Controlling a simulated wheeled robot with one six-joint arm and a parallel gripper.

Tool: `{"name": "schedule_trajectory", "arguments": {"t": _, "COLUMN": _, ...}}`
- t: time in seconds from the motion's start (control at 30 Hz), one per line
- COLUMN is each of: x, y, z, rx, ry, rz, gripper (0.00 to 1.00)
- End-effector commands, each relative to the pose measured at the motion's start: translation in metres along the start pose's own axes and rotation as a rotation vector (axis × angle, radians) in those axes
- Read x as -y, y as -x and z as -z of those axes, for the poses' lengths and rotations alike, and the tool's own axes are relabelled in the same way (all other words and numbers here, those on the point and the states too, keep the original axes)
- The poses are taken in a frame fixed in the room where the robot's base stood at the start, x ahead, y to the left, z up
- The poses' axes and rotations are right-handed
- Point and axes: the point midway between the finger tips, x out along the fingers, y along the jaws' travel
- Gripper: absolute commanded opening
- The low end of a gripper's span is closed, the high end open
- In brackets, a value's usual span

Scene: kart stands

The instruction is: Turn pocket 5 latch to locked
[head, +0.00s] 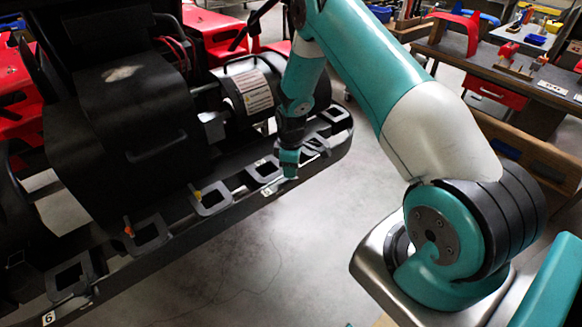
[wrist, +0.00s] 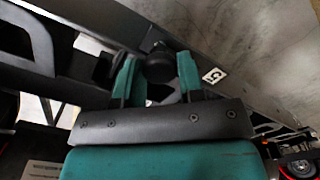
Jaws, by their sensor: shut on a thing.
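In the wrist view, my gripper (wrist: 157,82) has its two teal fingers on either side of a dark rounded knob, the latch (wrist: 159,64) beside the white label 5 (wrist: 215,75). The gripper is shut on this latch. In the head view, my gripper (head: 289,170) points down at the outer edge of the kart's side rail (head: 225,222), near the grey pocket frames. The latch is hidden behind the fingers there, and its turn angle cannot be told.
Several grey square pocket frames line the rail, including one with a yellow piece (head: 210,203) and one with an orange piece (head: 148,237). Label 6 (head: 49,318) is at lower left. A black engine housing (head: 130,130) stands behind the rail. The floor (head: 270,255) in front is clear.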

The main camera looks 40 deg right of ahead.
Motion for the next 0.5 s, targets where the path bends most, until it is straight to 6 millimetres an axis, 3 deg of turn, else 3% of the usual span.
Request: {"name": "schedule_trajectory", "arguments": {"t": 0.5, "x": -0.0006, "y": -0.0025, "z": 0.0001, "rx": -0.001, "ry": -0.392, "rz": -0.002, "gripper": 0.12}}
